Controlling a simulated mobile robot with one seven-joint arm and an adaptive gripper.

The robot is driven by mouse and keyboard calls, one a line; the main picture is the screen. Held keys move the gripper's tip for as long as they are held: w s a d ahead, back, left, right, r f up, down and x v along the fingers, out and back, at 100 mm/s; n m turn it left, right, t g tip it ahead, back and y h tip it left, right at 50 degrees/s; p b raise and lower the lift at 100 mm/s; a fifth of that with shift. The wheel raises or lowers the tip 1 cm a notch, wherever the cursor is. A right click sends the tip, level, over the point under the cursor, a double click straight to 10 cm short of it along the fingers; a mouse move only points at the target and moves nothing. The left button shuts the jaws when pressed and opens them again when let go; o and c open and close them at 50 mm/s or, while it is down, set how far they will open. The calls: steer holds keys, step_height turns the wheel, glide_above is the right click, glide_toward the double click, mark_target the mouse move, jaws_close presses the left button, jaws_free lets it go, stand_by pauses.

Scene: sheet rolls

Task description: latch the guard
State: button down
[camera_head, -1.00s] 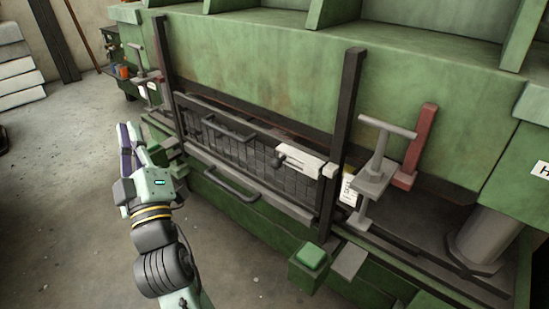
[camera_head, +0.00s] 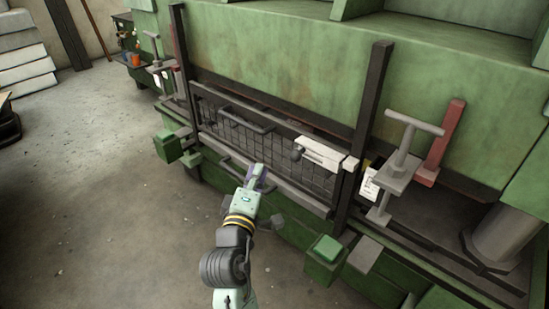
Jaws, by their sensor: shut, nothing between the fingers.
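The guard (camera_head: 262,146) is a dark mesh panel with a grey frame, between two dark upright posts on the green machine. A dark handle (camera_head: 247,117) runs along its upper part. The latch (camera_head: 322,154) is a pale bar with a dark round knob (camera_head: 297,152) at the guard's upper right. Its right end lies close to a small pale block (camera_head: 350,164) by the right post; I cannot tell whether they engage. My gripper (camera_head: 257,172) is shut and empty, in front of the guard's lower rail, below and left of the knob. It hides part of that rail.
Green button boxes stand at the left (camera_head: 167,146) and right (camera_head: 325,249) of the guard's front. A grey T-handled clamp (camera_head: 401,155) and a red bar (camera_head: 440,142) stand right of the right post. Bare concrete floor (camera_head: 110,220) lies open at the left.

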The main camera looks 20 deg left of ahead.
mark_target(294, 152)
steer(key=w+a+p, duration=0.2)
steer(key=w, duration=0.8)
steer(key=shift+s+d+f+p, duration=0.1)
steer(key=shift+s+d+p, duration=0.1)
steer(key=shift+d, duration=0.5)
steer(key=shift+s+d+r+p, duration=0.1)
steer(key=shift+d+p, duration=0.15)
steer(key=shift+d, duration=0.45)
steer(key=shift+s+d+f+p, duration=0.1)
steer(key=shift+s+d+p, duration=0.1)
steer(key=shift+d, duration=0.5)
steer(key=shift+s+d+p, duration=0.25)
steer(key=shift+d+p, duration=0.05)
steer(key=shift+d, duration=0.45)
steer(key=shift+s+d+p, duration=0.25)
steer(key=shift+d+p, duration=0.05)
steer(key=shift+d, duration=0.4)
steer(key=shift+s+d+p, duration=0.25)
steer(key=shift+d+p, duration=0.05)
steer(key=shift+d, duration=0.45)
steer(key=shift+a, duration=0.15)
